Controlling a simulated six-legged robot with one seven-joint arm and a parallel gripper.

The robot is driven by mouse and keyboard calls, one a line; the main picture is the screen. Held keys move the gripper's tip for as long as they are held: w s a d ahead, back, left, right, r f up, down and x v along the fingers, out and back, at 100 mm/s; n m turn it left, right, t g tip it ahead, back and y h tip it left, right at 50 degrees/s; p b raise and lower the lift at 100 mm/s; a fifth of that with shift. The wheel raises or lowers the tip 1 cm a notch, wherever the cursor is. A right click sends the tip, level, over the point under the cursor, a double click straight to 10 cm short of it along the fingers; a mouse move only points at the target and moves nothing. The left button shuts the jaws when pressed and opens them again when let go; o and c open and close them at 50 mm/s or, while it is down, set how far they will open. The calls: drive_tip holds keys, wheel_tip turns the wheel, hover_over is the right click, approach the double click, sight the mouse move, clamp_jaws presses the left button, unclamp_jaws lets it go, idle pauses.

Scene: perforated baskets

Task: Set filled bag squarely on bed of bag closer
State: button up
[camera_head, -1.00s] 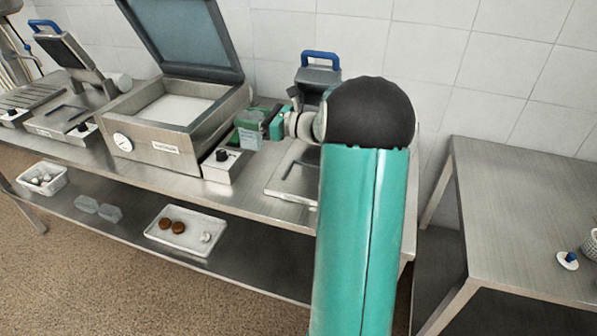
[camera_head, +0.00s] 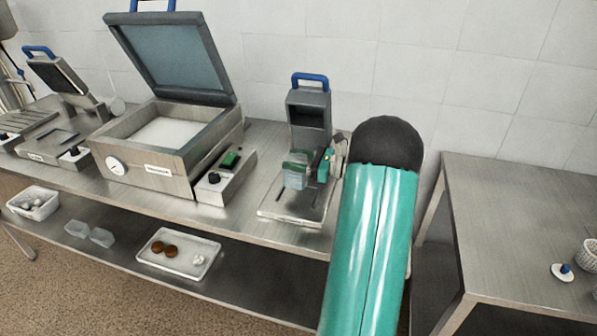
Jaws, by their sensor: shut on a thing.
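My gripper (camera_head: 326,166) is at the end of my teal arm, at the right of the bag closer. It is shut on the filled bag (camera_head: 296,176), a small clear bag with green at its top. The bag appears over the bed of the bag closer (camera_head: 285,212), a flat metal plate with dark slots. I cannot tell whether the bag touches the bed. The bag closer's upright grey head with a blue handle (camera_head: 309,77) stands raised behind the bag. My fingertips are small and partly hidden by the bag and my wrist.
A metal chamber machine (camera_head: 150,175) with its lid up stands left of the closer, beside a control box (camera_head: 222,182) with a black knob. A tray (camera_head: 205,262) with brown round items sits on the lower shelf. A separate steel table (camera_head: 520,215) stands at the right.

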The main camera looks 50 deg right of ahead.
drive_tip(key=shift+s+d+f, duration=0.1)
drive_tip(key=shift+d+f, duration=0.1)
drive_tip(key=shift+f, duration=0.05)
drive_tip(key=shift+s+d+f, duration=0.15)
drive_tip(key=shift+f, duration=1.65)
drive_tip(key=shift+f, duration=0.1)
drive_tip(key=o, duration=1.5)
drive_tip(key=shift+c, duration=0.2)
drive_tip(key=shift+s+d, duration=0.2)
drive_tip(key=v, duration=1.1)
drive_tip(key=shift+s, duration=0.15)
drive_tip(key=shift+d, duration=0.1)
